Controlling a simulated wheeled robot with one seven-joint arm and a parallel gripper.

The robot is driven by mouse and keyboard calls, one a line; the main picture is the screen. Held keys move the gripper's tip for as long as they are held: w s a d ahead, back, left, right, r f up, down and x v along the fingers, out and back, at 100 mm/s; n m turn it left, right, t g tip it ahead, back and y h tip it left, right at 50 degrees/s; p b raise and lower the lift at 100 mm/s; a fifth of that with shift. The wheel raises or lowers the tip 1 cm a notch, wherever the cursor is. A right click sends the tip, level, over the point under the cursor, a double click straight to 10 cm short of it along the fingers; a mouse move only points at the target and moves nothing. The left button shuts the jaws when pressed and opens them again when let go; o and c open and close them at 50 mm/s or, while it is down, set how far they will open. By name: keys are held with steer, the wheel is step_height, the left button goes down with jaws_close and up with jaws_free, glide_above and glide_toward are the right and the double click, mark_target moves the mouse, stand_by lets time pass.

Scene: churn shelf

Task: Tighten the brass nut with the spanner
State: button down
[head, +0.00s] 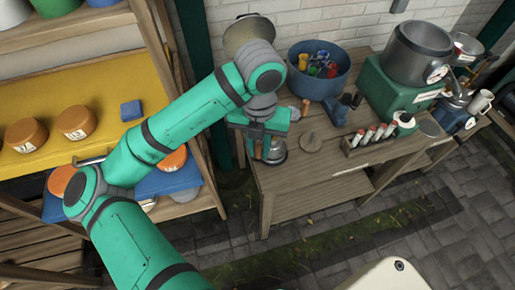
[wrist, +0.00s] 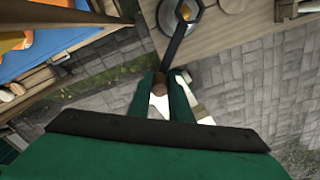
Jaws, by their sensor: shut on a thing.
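My gripper (wrist: 162,80) is shut on the brown handle (wrist: 160,88) of a dark spanner (wrist: 174,48). In the wrist view the spanner's bar runs up from the fingers to a round grey metal fitting (wrist: 165,15). A small brass nut (wrist: 186,12) shows at the middle of that fitting. The spanner's head is beside or around the nut at the top edge; I cannot tell whether it is seated. In the head view my gripper (head: 266,140) is low over the near left corner of the bench, and my arm hides most of the spanner.
The wooden bench (head: 340,190) carries a blue tub (head: 319,85) of coloured items, a rack of small tubes (head: 368,140) and a green machine with a steel pot (head: 418,50). Yellow shelving (head: 85,100) stands at left.

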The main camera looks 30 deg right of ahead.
steer(key=shift+a+r, duration=0.15)
steer(key=shift+r, duration=0.7)
steer(key=shift+w, duration=0.1)
steer(key=shift+r, duration=0.1)
steer(key=shift+w, duration=0.1)
